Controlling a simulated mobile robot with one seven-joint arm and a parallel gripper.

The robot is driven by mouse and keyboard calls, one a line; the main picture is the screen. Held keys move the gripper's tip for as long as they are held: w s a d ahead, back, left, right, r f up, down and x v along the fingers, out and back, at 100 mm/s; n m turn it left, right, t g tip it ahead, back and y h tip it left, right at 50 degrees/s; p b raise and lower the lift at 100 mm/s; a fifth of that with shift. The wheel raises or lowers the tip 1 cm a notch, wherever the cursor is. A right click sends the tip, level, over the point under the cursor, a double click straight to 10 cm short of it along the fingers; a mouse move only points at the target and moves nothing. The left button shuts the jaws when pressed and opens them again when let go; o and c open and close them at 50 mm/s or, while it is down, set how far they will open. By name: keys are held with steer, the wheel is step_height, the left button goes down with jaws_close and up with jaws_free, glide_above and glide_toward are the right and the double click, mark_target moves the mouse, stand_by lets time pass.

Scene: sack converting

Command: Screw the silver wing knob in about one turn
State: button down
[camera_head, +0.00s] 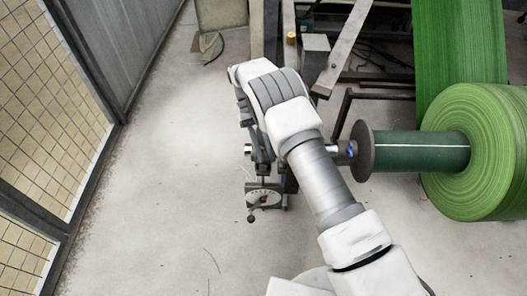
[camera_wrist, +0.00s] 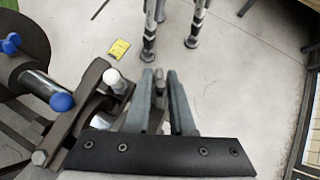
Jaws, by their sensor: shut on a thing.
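In the wrist view, the silver wing knob (camera_wrist: 159,84) shows as a small grey piece between the two fingers of my gripper (camera_wrist: 162,76). The fingers stand on either side of it and are shut on it. Its wings and thread are mostly hidden by the fingers and the dark gripper body, so I cannot tell how deep it sits. In the head view, my arm covers the knob, and my gripper is mostly hidden behind the wrist.
A brown metal bracket with a white-tipped bolt (camera_wrist: 112,77) and a blue-ended shaft (camera_wrist: 62,102) stand close left of my gripper. A dial wheel (camera_head: 264,197) is below my wrist. A green roll (camera_head: 475,150) stands right. Floor at left is clear.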

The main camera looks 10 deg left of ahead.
steer(key=m+g+y, duration=0.1)
steer(key=m+y, duration=0.1)
steer(key=m, duration=0.1)
steer(key=m+y+p, duration=0.1)
steer(key=m+y, duration=0.1)
steer(key=m, duration=0.1)
steer(key=shift+g+y, duration=0.4)
steer(key=m+y+p, duration=0.2)
steer(key=m, duration=0.1)
steer(key=m+t+y+p, duration=0.1)
steer(key=m+y, duration=0.1)
steer(key=m, duration=0.1)
steer(key=shift+m+y+p, duration=0.3)
steer(key=shift+m+p, duration=0.05)
steer(key=shift+m, duration=0.05)
steer(key=m+t+y+p, duration=0.1)
steer(key=m, duration=0.1)
steer(key=m+t+y+p, duration=0.1)
steer(key=m+y, duration=0.1)
steer(key=m, duration=0.1)
steer(key=shift+d+f+t, duration=0.1)
steer(key=shift+t, duration=0.2)
steer(key=shift+d+f+m+t+y+p, duration=0.15)
steer(key=shift+m+t+y+p, duration=0.45)
steer(key=shift+m+t, duration=0.9)
steer(key=shift+f+m, duration=0.1)
steer(key=shift+m, duration=0.5)
steer(key=c, duration=1)
jaws_free()
steer(key=shift+o, duration=0.3)
